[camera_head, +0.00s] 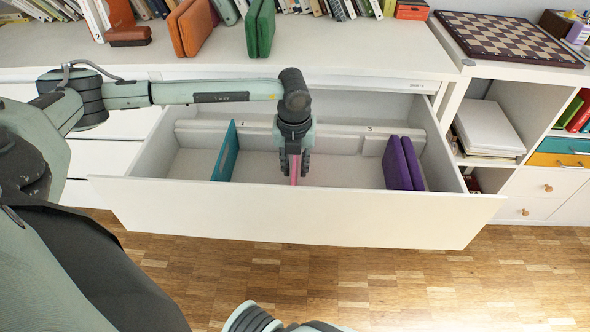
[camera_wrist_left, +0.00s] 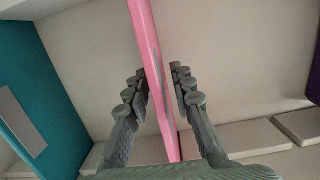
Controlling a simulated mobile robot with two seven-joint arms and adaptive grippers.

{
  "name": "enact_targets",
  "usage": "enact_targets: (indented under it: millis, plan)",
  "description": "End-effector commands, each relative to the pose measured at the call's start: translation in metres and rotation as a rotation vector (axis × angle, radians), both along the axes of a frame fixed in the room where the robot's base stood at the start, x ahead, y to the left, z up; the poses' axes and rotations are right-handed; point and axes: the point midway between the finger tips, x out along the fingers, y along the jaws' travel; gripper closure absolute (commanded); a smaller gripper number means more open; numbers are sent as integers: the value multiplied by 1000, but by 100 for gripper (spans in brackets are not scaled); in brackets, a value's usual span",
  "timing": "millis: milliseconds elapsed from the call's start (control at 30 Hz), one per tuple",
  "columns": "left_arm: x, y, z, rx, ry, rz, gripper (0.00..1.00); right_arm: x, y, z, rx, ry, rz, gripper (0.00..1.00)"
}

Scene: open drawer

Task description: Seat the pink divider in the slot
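The pink divider (camera_head: 294,170) is in the open drawer (camera_head: 300,212), mostly hidden under my left gripper (camera_head: 294,172) in the head view. In the left wrist view the divider (camera_wrist_left: 152,60) shows nearly edge-on as a pink strip between the two fingers of my left gripper (camera_wrist_left: 161,82). Narrow gaps show between the strip and the fingers, so the gripper looks open around it. The divider's lower edge and its slot are hidden, so I cannot tell whether it is seated. My right gripper is out of view.
A teal divider (camera_head: 226,152) stands left of the gripper. Purple dividers (camera_head: 397,164) stand at the right. A slotted rail (camera_head: 338,137) with numbers runs along the back. Orange and green upright pieces (camera_head: 260,28) stand on the counter behind.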

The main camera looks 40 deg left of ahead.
Motion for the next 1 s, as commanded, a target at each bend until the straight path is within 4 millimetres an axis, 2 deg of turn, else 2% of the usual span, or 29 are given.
enact_targets:
  millis: [33,133,167,667,867,1000]
  plan:
    - [0,0,0,0,0,0,86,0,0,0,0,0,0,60]
    - [0,0,0,-1,-1,0,99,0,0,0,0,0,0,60]
    - [0,0,0,-1,-1,0,100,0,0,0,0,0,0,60]
    - [1,0,3,-1,-3,1,100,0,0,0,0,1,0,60]
    - [1,0,19,-2,-3,1,100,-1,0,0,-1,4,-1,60]
    - [2,0,41,-1,-6,0,100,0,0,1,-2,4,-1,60]
